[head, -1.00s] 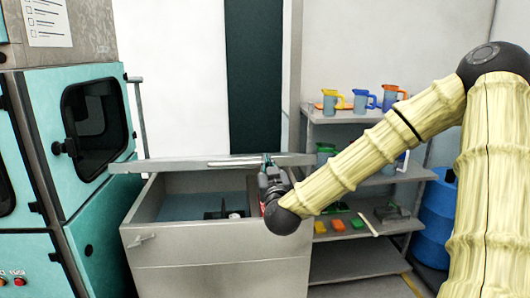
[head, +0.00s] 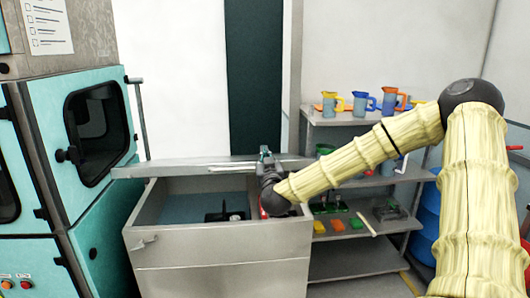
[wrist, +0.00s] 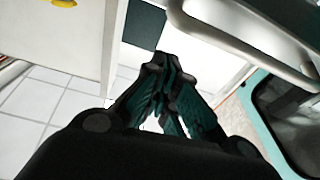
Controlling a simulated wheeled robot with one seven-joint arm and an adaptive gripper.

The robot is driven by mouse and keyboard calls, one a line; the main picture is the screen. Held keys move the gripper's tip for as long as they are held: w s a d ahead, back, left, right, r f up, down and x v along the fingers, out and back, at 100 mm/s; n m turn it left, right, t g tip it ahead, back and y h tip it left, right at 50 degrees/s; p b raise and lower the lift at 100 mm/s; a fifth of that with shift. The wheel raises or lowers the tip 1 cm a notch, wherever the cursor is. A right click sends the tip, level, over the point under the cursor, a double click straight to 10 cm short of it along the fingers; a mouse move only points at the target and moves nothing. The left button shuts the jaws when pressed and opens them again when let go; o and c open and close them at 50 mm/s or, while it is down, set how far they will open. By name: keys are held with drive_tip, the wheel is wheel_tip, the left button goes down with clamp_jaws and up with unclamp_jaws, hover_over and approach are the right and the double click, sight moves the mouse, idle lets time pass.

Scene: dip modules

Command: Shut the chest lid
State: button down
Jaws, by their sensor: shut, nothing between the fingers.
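The grey chest (head: 220,250) stands open in the head view, with a dark item (head: 225,215) inside on a bluish floor. Its lid (head: 160,170) is raised and seen nearly edge-on, with a pale handle bar (head: 232,168) along it. My gripper (head: 265,152) is shut and empty, pointing up beside the right part of the lid, above the chest's right end. In the wrist view the closed fingers (wrist: 165,68) lie just left of the lid's handle (wrist: 250,48). Whether they touch the lid cannot be told.
A teal cabinet (head: 105,195) with a dark window stands left of the chest. A grey shelf (head: 350,178) with several jugs and coloured tools stands close on the right. A blue barrel (head: 428,215) is partly behind my arm. A white wall and dark panel are behind.

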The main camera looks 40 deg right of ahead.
drive_tip(key=shift+s+f, duration=0.2)
drive_tip(key=shift+f, duration=0.95)
